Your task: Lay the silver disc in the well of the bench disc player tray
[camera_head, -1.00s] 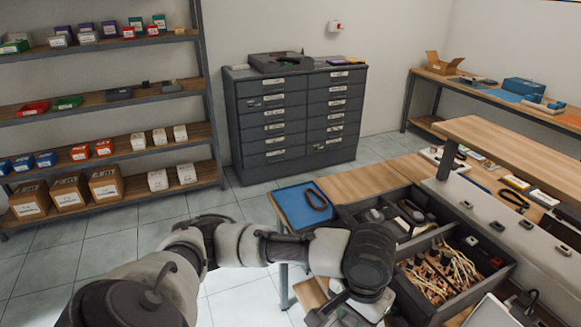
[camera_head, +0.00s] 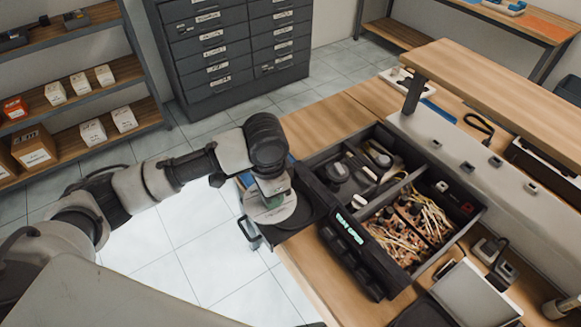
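The silver disc (camera_head: 268,212) shows as a pale round shape at the end of my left arm, at the near left corner of the bench. My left gripper (camera_head: 272,188) is pointed down right at the disc. Its wrist hides the fingertips, so its grip on the disc is unclear. The black disc player (camera_head: 362,262) has a lit green display, and its dark tray (camera_head: 302,214) reaches out to the left. The disc overlaps the tray's left part in the picture. I cannot tell whether it touches the tray, and the well is partly hidden. My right gripper is not in view.
Behind the player stands a dark divided drawer (camera_head: 468,212) with tangled wires and small parts. A raised wooden shelf (camera_head: 500,95) runs along the bench's back. A grey drawer cabinet (camera_head: 240,50) and a shelf rack (camera_head: 75,147) stand beyond open tiled floor.

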